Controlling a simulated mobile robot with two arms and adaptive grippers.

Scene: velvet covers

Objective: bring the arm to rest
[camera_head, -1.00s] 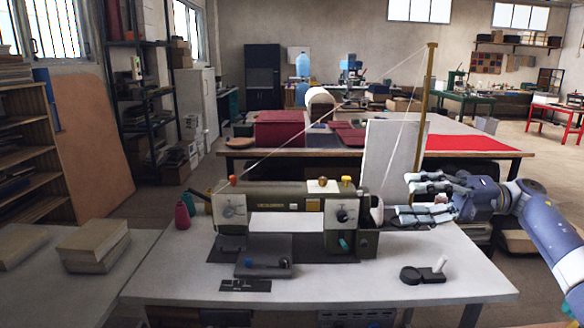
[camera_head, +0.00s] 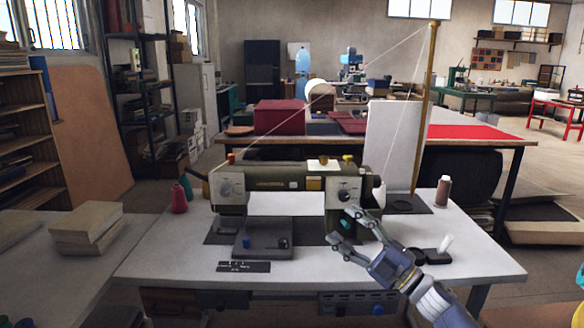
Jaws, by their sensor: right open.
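My right gripper (camera_head: 342,232) is open and empty. It hangs in front of the right end of the sewing machine (camera_head: 275,182), above the white table (camera_head: 170,262), and its arm comes in from the bottom right. Its fingers point up and left and cover part of the machine's right base; whether they touch it I cannot tell. My left gripper is not in view.
A brown spool (camera_head: 443,191) stands at the table's right, beside the tall thread stand (camera_head: 422,120). A black holder with a white peg (camera_head: 445,244) is right of my gripper. Red and green spools (camera_head: 178,199) stand at left. The table's left front is clear.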

